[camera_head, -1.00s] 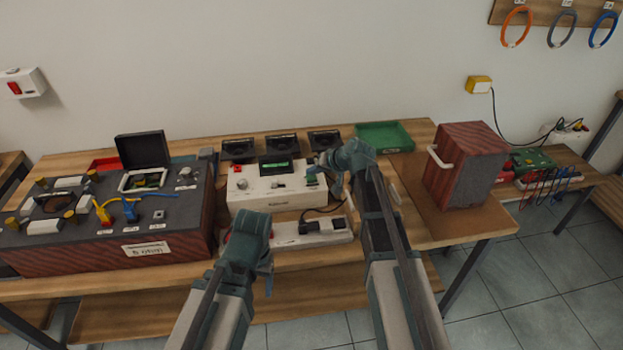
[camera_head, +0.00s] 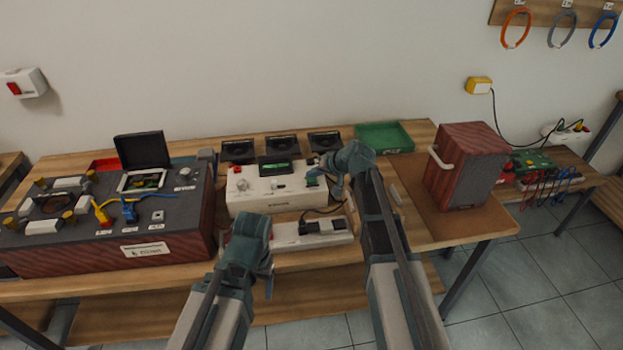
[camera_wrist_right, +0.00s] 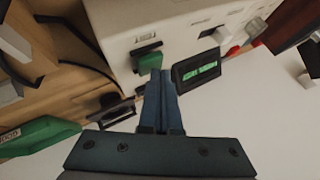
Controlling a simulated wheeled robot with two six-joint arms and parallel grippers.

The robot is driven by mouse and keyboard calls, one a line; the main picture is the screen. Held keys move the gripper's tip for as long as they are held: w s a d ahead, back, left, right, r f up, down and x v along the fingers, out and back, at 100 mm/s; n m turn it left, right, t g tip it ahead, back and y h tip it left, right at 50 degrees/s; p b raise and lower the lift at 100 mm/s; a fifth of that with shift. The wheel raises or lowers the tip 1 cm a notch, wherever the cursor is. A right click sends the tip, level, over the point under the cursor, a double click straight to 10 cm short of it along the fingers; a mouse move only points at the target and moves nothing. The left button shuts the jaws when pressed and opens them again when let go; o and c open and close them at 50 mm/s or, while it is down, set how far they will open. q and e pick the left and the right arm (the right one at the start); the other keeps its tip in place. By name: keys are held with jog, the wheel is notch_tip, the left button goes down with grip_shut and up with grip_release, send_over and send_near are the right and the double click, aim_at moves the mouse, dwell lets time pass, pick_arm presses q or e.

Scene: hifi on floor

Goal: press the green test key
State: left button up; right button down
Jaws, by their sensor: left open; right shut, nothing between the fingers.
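The white test box (camera_head: 262,190) stands mid-table, with a small display (camera_head: 275,168) at its back edge. The green test key (camera_head: 311,181) is on the box's right part; it also shows in the right wrist view (camera_wrist_right: 147,53). My right gripper (camera_head: 316,173) is shut and empty, its fingers pointing at the key. In the right wrist view its fingertips (camera_wrist_right: 161,73) overlap the key's near edge; I cannot tell whether they touch it or whether it is pressed down. My left gripper (camera_head: 268,279) is open and empty in front of the table, away from the box.
A white power strip (camera_head: 288,241) lies in front of the box. A large dark-topped console (camera_head: 110,250) is at left. Several black trays (camera_head: 282,146) and a green tray (camera_head: 384,135) stand behind. A red-brown speaker cabinet (camera_head: 462,165) is at right on a brown board.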

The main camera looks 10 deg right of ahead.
aim_at(314, 180)
jog(key=shift+f, duration=0.25)
jog(key=shift+r, duration=0.1)
dwell(0.4)
jog(key=shift+r+p, duration=0.8)
jog(key=shift+r, duration=0.1)
notch_tip(314, 180, up, 5)
jog(key=p, duration=0.5)
jog(key=shift+r, duration=0.1)
